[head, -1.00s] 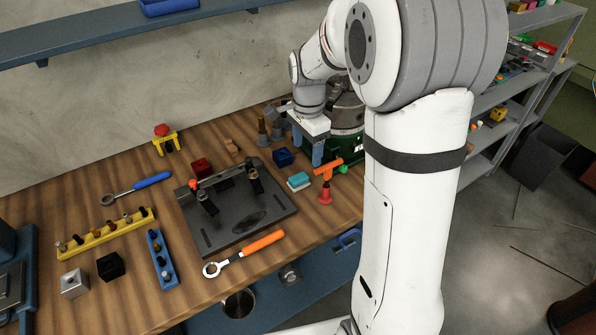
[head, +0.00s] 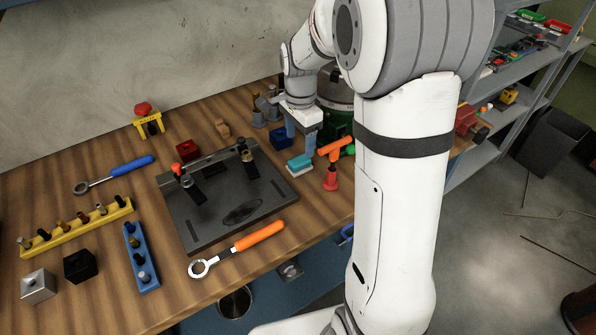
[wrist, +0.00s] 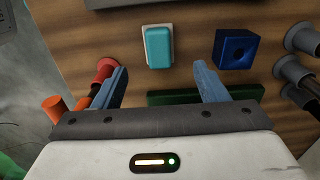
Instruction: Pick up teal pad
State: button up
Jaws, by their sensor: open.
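The teal pad (head: 299,161) is a small block with a white layer under it, lying on the wooden bench right of the black fixture plate. In the wrist view the teal pad (wrist: 158,47) lies ahead of the fingers and roughly between their lines, closer to the left finger. My gripper (head: 302,138) is open and empty, with blue fingers pointing down just behind the pad in the head view. In the wrist view both fingers of my gripper (wrist: 160,80) are spread wide, and neither is seen touching the pad.
A red-and-orange tool (head: 331,166) stands close to the pad's right. A dark blue block (head: 281,138) sits behind it. The black fixture plate (head: 225,205) with clamps lies to the left. Grey holders (wrist: 290,70) and a green object (wrist: 180,97) are close to my gripper.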

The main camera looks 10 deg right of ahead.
aim_at(300, 161)
jog(key=f, duration=0.7)
jog(key=shift+s+f+p, duration=0.25)
jog(key=shift+f+p, duration=0.05)
jog(key=shift+p, duration=0.05)
jog(key=shift+c, duration=0.4)
jog(key=c, duration=1)
